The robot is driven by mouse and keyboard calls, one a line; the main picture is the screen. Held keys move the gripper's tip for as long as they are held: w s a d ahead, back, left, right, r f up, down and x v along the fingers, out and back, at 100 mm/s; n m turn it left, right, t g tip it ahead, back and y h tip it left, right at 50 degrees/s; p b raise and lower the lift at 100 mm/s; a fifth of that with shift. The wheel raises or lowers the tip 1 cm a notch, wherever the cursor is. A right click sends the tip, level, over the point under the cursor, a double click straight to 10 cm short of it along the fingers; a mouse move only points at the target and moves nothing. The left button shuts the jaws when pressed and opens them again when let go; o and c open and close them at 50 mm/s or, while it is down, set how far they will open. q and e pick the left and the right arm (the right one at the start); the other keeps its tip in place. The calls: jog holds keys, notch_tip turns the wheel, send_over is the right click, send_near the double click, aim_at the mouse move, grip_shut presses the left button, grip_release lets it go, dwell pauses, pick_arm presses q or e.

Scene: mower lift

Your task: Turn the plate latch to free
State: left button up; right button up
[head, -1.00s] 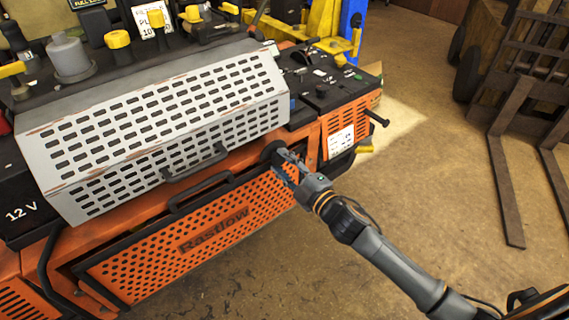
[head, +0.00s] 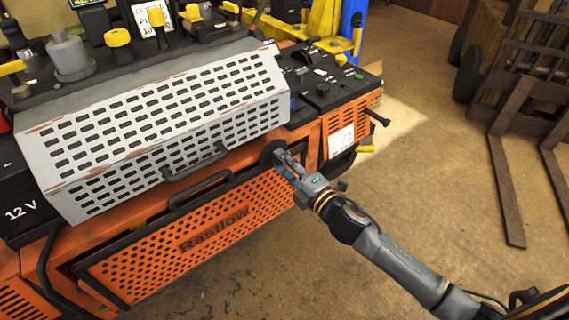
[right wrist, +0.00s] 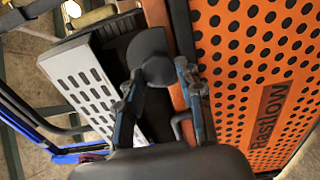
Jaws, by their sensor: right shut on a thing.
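The plate latch (head: 270,151) is a dark round knob on the orange machine front, just above the right end of the perforated orange plate (head: 225,225) marked "Rastlow". In the right wrist view the latch (right wrist: 150,48) shows as a grey disc with a smaller round part between the fingertips. My right gripper (head: 282,160) reaches in from the lower right and is shut on the latch. In the right wrist view its two fingers (right wrist: 158,76) flank the small round part. The latch's exact turn angle is hard to tell. My left gripper is out of view.
A grey slotted guard (head: 165,125) with a dark handle (head: 195,163) sits above and left of the latch. The orange plate has its own dark handle (head: 200,190). Open floor (head: 430,180) lies to the right, before a dark pallet fork (head: 510,170).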

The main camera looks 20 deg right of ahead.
jog(key=o, duration=1.2)
jog(key=shift+c, duration=0.2)
jog(key=v, duration=1.2)
jog(key=shift+f, duration=0.1)
